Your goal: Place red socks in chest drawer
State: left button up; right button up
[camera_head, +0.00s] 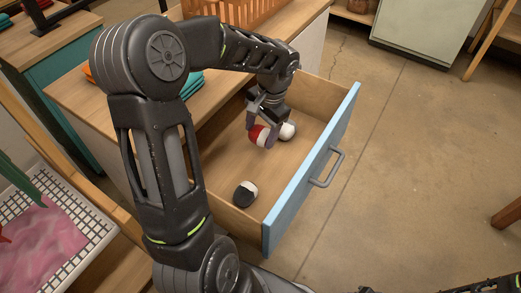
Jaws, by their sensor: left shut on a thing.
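The chest drawer (306,185) is pulled open, with a light blue front and a grey handle, and its wooden inside shows. My left gripper (266,135) is inside the drawer's outline, shut on a rolled red and white sock (257,133). Whether the red sock touches the drawer floor I cannot tell. A white rolled sock (287,131) lies just to its right. A black and white rolled sock (245,194) lies in the drawer's near corner. My right gripper cannot be made out; only dark parts show at the bottom right edge.
An orange basket (235,12) and folded teal cloth (192,84) sit on the wooden chest top (72,92). A white crate (98,228) with pink cloth stands at the lower left. The floor right of the drawer is clear.

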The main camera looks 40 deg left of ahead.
aim_at(260, 139)
pick_arm(q)
jog(key=shift+f, duration=1.45)
jog(key=shift+f, duration=0.1)
jog(key=shift+f+b, duration=0.5)
jog(key=shift+f, duration=1.3)
jog(key=shift+f, duration=0.1)
jog(key=o, duration=1.4)
jog(key=shift+r, duration=0.2)
jog(key=r, duration=0.4)
jog(key=d+r+p, duration=0.1)
jog(key=r, duration=0.2)
jog(key=w+r+p, duration=0.1)
jog(key=r, duration=0.3)
jog(key=shift+d+r, duration=0.35)
jog(key=shift+d, duration=0.05)
